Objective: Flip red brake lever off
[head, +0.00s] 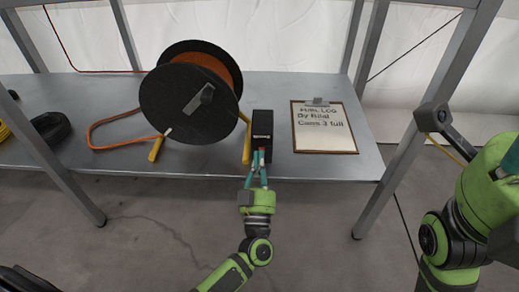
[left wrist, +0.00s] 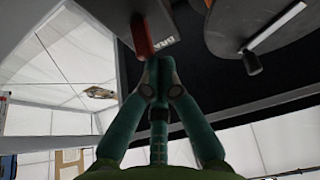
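A black box (head: 262,124) stands upright on the metal table, near its front edge. A small red lever (head: 263,152) shows low on the front of the box. In the left wrist view the red lever (left wrist: 141,37) hangs just beyond my fingertips, slightly left of them. My left gripper (head: 258,163) is in front of the box, at the lever. Its teal fingers come together at the tips in the left wrist view (left wrist: 157,66), with nothing clearly between them. I cannot tell whether the tips touch the lever. My right arm is at the right edge; its fingers do not show clearly.
A large black reel (head: 185,103) with orange cable stands left of the box, its yellow stand close beside it. A clipboard (head: 323,127) lies to the right. Metal table (head: 225,160) legs and posts frame the space. Floor in front is clear.

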